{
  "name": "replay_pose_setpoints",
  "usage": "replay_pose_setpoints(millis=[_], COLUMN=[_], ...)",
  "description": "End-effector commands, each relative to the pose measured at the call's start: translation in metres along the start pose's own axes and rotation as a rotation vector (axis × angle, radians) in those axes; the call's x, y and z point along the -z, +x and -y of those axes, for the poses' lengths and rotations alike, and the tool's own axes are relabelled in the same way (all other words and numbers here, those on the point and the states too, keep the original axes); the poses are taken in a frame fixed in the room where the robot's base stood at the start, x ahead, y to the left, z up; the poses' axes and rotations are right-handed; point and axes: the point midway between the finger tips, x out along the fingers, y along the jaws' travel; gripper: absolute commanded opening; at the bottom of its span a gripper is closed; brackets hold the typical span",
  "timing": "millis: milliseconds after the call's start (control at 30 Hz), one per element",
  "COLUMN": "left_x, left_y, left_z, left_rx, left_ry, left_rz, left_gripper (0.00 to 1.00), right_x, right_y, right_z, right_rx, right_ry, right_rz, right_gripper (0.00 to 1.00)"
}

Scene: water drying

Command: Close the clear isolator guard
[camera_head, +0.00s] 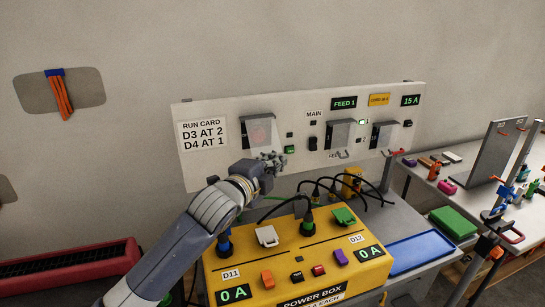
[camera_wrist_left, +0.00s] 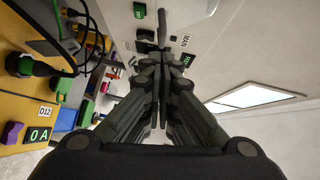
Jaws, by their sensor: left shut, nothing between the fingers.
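The white panel (camera_head: 225,165) on the wall side carries dark square units. The left square unit (camera_head: 259,131) has a faint reddish shape inside and may be the clear isolator guard; its clear cover and how far it is open cannot be told. My left gripper (camera_head: 272,161) is shut and empty, just below that unit and in front of the panel. Whether it touches anything is unclear. In the left wrist view the closed fingers (camera_wrist_left: 160,75) point towards the panel, close to the MAIN label (camera_wrist_left: 185,40). My right gripper is not in view.
The yellow power box (camera_head: 292,255) with plugs, cables and coloured switches stands below my left arm. Two more square units (camera_head: 339,134) sit right of the MAIN label. A blue tray (camera_head: 420,250) and a side bench (camera_head: 430,178) with small items are at right.

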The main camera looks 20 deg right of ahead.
Motion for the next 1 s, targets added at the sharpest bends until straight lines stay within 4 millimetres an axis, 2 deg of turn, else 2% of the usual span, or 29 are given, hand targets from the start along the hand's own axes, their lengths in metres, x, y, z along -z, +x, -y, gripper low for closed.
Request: replay_pose_setpoints(millis=[200,567,1000], left_x=[-0.007,-0.007,-0.011], left_y=[0.007,0.007,0.011], left_z=[0.001,0.000,-0.009], left_rx=[0.000,0.001,0.045], left_ry=[-0.001,0.000,0.044], left_rz=[0.000,0.000,0.000], left_gripper=[0.00,0.00,0.00], right_x=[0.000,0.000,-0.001], right_y=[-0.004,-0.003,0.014], right_z=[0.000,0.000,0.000], right_rx=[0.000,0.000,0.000], right_ry=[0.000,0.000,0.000], right_rz=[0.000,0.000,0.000], right_gripper=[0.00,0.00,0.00])
